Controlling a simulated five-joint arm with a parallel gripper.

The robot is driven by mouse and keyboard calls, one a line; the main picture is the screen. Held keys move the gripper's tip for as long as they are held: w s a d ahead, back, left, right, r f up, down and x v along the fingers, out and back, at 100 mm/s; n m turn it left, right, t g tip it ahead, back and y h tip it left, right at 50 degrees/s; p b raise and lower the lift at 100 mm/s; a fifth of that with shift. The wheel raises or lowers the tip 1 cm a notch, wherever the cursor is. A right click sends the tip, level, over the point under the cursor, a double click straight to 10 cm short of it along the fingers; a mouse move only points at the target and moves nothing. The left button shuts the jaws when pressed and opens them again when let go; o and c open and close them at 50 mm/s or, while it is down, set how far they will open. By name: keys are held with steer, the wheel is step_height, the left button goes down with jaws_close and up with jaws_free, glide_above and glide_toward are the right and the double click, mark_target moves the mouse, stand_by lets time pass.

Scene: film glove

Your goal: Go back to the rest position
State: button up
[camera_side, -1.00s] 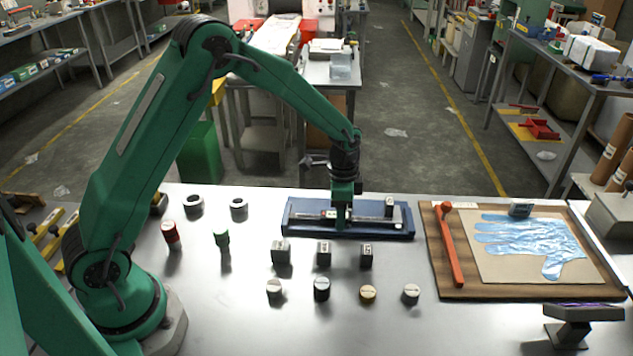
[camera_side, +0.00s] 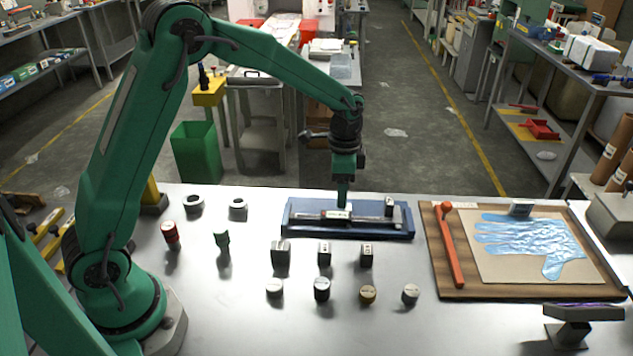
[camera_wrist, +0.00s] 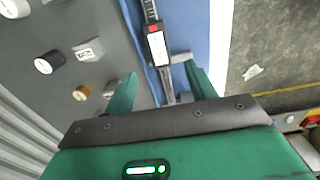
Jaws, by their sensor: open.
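My gripper (camera_side: 343,197) is above the blue tray (camera_side: 300,228) at the back middle of the steel table, with its fingertips a little over the tray. In the wrist view my gripper (camera_wrist: 158,90) has its two green fingers apart with nothing held between them. A metal bar with a white labelled block (camera_side: 338,214) lies in the blue tray. In the wrist view the white block (camera_wrist: 158,47) has a red patch and lies beyond the fingertips.
Several small blocks (camera_side: 324,254) and round caps (camera_side: 321,289) stand in front of the tray. A wooden board (camera_side: 447,292) with a blue glove (camera_side: 535,240) and red tool (camera_side: 450,250) lies right.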

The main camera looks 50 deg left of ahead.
steer(key=shift+r, duration=0.4)
steer(key=shift+r, duration=0.1)
steer(key=shift+s+r, duration=0.15)
steer(key=s+a+r+n+t, duration=0.1)
steer(key=s+r+n+t, duration=0.15)
steer(key=s+r, duration=0.6)
steer(key=s+a+r+n+t, duration=0.2)
steer(key=s+r+n, duration=0.2)
steer(key=s+r, duration=0.4)
steer(key=s+f+n+t, duration=0.1)
steer(key=s+n, duration=0.1)
steer(key=s, duration=0.7)
steer(key=shift+f, duration=0.3)
